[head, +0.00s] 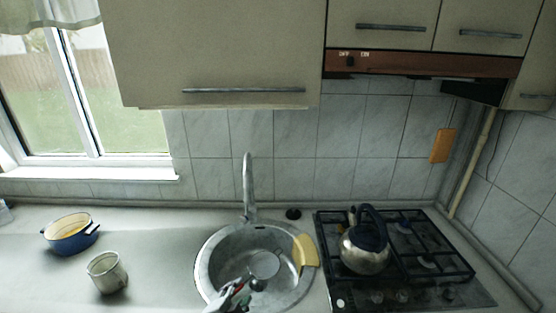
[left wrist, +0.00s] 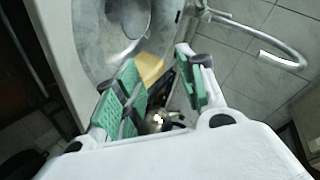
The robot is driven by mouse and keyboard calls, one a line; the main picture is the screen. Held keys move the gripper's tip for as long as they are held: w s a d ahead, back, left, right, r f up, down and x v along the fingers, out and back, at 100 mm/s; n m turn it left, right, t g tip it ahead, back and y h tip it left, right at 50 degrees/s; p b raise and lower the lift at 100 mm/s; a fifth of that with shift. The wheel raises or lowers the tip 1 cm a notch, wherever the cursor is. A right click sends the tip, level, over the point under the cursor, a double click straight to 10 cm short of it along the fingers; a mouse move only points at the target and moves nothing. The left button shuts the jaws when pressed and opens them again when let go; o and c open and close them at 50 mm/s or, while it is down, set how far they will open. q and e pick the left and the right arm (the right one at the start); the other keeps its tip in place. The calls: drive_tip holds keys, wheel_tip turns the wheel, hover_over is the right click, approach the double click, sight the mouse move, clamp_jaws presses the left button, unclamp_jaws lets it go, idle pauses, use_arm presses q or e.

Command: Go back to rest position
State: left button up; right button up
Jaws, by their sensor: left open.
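My left gripper (head: 240,290) is over the front part of the round metal sink (head: 207,262) in the head view. In the left wrist view its green-padded fingers (left wrist: 160,92) are apart, with nothing held between them. The blue enamel pot (head: 70,236) with a yellow inside stands on the counter at the far left. A pale metal mug (head: 106,273) stands in front of it and to its right. A metal kettle (head: 364,248) with a dark handle stands on the gas stove (head: 430,262). My right gripper does not show.
The tap (head: 248,185) rises behind the sink. A yellow piece (head: 304,251) lies on the sink's right rim. Wall cabinets (head: 215,50) overhang the counter. An orange board (head: 441,145) hangs on the tiles. The counter between mug and sink (head: 160,255) is clear.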

use_arm(q)
drive_tip(key=s+a+f+n+g+y, duration=0.1)
drive_tip(key=s+a+f+n+g, duration=0.25)
drive_tip(key=s+a+n, duration=0.35)
drive_tip(key=s+a+f+n+g+y, duration=0.15)
drive_tip(key=s+a+n+g, duration=0.3)
drive_tip(key=s, duration=0.45)
drive_tip(key=s+f+g+b, duration=0.25)
drive_tip(key=f+b, duration=0.25)
drive_tip(key=f, duration=3.5)
drive_tip(key=s+a+f+b, duration=0.3)
drive_tip(key=s+f+b, duration=0.2)
drive_tip(key=s+f, duration=1.7)
drive_tip(key=shift+s+a+f+g, duration=0.15)
drive_tip(key=shift+s+f+g, duration=0.2)
drive_tip(key=shift+f, duration=0.35)
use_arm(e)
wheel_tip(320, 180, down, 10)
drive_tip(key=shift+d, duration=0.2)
use_arm(q)
drive_tip(key=shift+m, duration=0.25)
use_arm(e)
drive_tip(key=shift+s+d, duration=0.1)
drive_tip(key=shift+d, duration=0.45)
